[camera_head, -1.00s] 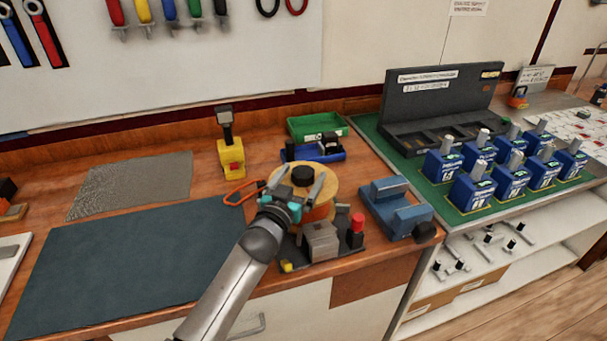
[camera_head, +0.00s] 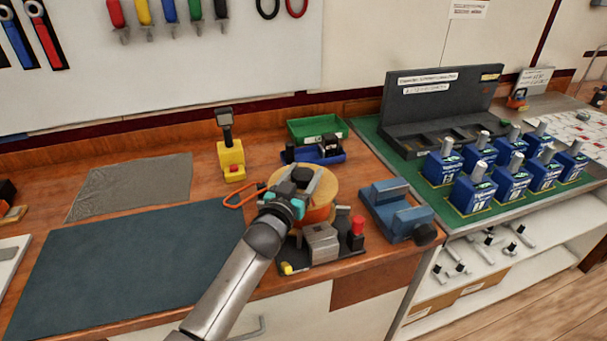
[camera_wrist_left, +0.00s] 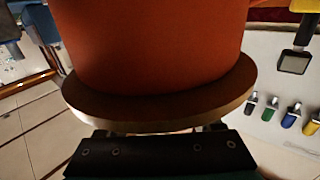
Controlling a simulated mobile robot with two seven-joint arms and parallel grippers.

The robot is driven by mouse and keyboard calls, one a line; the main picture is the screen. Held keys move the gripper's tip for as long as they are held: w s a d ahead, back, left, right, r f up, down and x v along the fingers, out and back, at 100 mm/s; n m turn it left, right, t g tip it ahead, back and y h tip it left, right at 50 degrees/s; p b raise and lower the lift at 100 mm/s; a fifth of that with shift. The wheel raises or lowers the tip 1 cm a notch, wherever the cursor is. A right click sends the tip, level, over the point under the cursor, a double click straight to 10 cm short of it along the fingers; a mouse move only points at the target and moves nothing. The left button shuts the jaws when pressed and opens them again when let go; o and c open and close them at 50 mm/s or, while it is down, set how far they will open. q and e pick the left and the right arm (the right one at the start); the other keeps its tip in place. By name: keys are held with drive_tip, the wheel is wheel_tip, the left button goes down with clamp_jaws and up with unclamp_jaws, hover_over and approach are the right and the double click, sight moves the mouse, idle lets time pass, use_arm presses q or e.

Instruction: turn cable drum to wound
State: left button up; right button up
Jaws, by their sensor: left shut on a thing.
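The cable drum (camera_head: 319,196) has a round wooden flange, an orange winding below it and a dark knob (camera_head: 301,175) on top. It stands upright on the bench. My left gripper (camera_head: 303,181) is over the drum, its two fingers on either side of the knob, shut on it. In the left wrist view the drum's orange winding (camera_wrist_left: 155,45) and wooden flange (camera_wrist_left: 160,108) fill the middle, and the fingertips are hidden behind the flange. My right gripper is not in view.
A dark base with a grey block (camera_head: 322,242) and a red button (camera_head: 357,224) stands just in front of the drum. A blue vise (camera_head: 397,210) is to the right, a yellow stand (camera_head: 231,160) behind left. The dark mat (camera_head: 130,265) is clear.

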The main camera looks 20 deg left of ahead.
use_arm(q)
clamp_jaws()
idle(0.5)
